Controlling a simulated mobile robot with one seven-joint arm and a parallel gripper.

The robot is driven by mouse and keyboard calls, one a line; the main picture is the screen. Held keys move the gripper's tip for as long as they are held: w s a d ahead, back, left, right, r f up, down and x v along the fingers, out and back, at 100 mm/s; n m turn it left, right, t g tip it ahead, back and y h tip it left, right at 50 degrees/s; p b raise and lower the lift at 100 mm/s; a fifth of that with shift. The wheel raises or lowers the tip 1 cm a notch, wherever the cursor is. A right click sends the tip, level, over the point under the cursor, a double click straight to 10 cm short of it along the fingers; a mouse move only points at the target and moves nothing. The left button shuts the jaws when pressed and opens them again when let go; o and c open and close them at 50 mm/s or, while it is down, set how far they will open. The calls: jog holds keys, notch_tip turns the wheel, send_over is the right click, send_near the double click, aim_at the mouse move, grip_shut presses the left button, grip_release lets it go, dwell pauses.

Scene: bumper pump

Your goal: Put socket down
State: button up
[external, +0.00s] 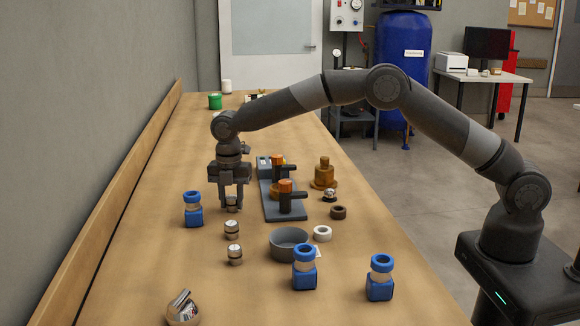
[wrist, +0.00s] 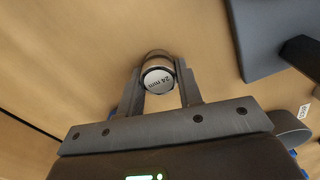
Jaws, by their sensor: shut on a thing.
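My gripper (external: 231,201) points down over the left part of the wooden table and is shut on a socket (external: 232,204). In the wrist view the socket (wrist: 158,76) sits between the two fingertips of my gripper (wrist: 160,88), with its end reading "24 mm" facing the camera. In the external view the socket is at or just above the table top; I cannot tell whether it touches. Two similar sockets, one nearer my gripper (external: 232,229) and one in front of it (external: 235,255), stand upright on the table.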

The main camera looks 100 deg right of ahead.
jog(key=shift+f, duration=0.15)
jog(key=o, duration=1)
jog(key=shift+o, duration=0.2)
